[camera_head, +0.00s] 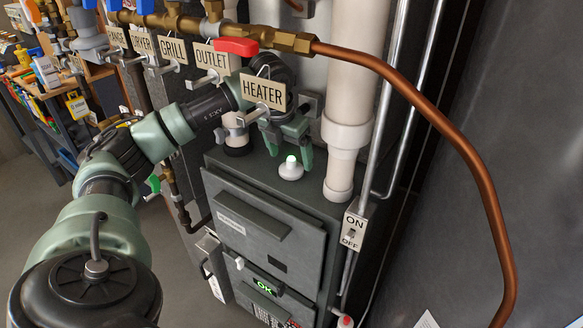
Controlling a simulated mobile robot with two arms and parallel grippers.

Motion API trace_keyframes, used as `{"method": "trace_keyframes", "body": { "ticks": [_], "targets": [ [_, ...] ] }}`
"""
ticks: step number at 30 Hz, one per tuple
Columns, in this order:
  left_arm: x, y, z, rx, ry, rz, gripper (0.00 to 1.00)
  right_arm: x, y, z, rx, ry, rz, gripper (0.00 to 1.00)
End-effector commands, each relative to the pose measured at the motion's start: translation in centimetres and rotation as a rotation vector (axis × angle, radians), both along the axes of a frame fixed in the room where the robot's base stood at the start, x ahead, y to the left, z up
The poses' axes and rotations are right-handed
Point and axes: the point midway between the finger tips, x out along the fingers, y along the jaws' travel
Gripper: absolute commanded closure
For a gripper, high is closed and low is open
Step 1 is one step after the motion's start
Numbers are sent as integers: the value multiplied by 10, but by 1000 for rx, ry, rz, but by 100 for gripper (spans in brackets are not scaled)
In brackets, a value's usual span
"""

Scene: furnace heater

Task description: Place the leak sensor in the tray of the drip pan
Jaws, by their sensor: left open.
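A small white round device with a green light on top, which looks like the leak sensor (291,170), sits on the flat top of the dark furnace cabinet (265,225). My left gripper (290,152) is open just above and behind it, with its green fingers pointing down. One finger is near the sensor's left and the other near its right. I cannot tell whether they touch it. The HEATER tag hides part of the gripper's wrist. I cannot make out the drip pan or its tray. My right gripper is not in view.
Tagged valves and a brass pipe with a red handle (236,47) hang above the cabinet. A copper pipe (450,125) curves down on the right. A white vertical pipe (345,120) stands right of the sensor. An ON/OFF switch (352,230) is beside the cabinet. Floor shows at left.

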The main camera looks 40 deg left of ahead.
Motion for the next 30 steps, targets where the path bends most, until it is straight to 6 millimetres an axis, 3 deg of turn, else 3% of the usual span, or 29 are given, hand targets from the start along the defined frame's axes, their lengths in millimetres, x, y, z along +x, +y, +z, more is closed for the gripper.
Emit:
{"method": "trace_keyframes", "body": {
  "ticks": [6, 13, 14, 21, 22, 23, 30],
  "targets": [
    [7, 1, -25, -1, 1, -1, 16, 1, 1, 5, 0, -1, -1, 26],
    [8, 1, -28, 0, 0, -2, 16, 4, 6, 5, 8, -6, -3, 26],
    [8, 1, -28, 1, 0, -2, 19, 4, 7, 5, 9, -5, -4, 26],
    [7, 1, -27, 1, 0, -2, 84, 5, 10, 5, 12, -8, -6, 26],
    [8, 1, -27, 1, -1, -2, 84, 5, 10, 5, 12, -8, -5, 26],
    [8, 1, -27, 1, -1, -2, 91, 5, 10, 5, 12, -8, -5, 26],
    [8, 1, -20, 0, -4, -1, 91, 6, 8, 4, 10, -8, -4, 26]
  ]
}}
